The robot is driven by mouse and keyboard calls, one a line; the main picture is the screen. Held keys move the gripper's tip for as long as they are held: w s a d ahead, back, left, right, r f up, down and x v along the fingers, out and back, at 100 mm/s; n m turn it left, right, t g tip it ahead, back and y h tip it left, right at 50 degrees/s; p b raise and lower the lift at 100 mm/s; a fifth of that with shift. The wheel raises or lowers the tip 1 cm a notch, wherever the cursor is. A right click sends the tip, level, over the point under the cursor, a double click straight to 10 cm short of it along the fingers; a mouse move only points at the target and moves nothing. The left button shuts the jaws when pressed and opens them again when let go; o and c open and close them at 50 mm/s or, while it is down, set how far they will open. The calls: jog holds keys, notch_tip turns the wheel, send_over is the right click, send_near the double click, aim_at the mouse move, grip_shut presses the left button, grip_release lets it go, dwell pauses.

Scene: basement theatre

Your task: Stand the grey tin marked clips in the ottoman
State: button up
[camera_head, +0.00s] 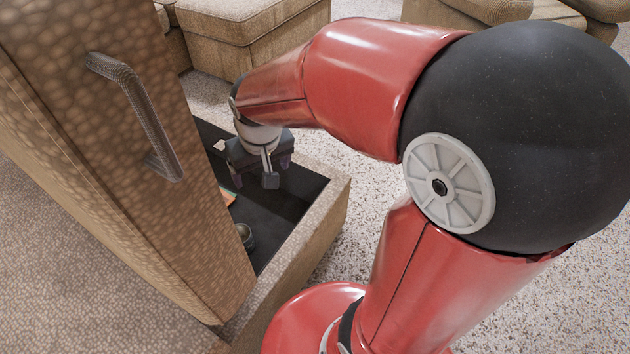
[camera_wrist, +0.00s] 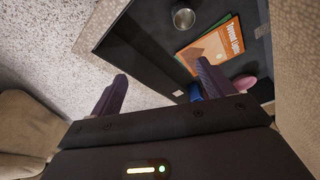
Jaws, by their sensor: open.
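The ottoman (camera_head: 335,208) stands open, with its brown lid (camera_head: 120,150) and curved handle raised at the left. A small round grey metal tin (camera_head: 244,235) sits on the dark floor inside, near the front. It also shows in the wrist view (camera_wrist: 184,17), seemingly upright. I cannot read any marking on it. My gripper (camera_head: 258,165) is inside or just above the ottoman's opening, behind the tin and apart from it. In the wrist view its two fingers (camera_wrist: 160,84) are spread with nothing between them.
An orange book (camera_wrist: 212,48) lies over a green one in the ottoman. A blue object (camera_wrist: 195,92) and a pink object (camera_wrist: 246,83) lie near the right finger, partly hidden. The raised lid bounds the left. Another upholstered seat (camera_head: 240,35) stands behind; speckled carpet is clear to the right.

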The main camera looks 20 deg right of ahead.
jog(key=s+d+r+t, duration=0.1)
jog(key=s+r, duration=0.1)
jog(key=s, duration=0.2)
jog(key=s+d+r, duration=0.2)
jog(key=s+r, duration=0.1)
jog(key=s, duration=0.2)
jog(key=s+d+r+m+t, duration=0.1)
jog(key=s+d+r, duration=0.1)
jog(key=s, duration=0.3)
jog(key=shift+d+r+t, duration=0.2)
jog(key=shift+r+t, duration=0.1)
jog(key=shift+r, duration=0.35)
jog(key=shift+r, duration=0.1)
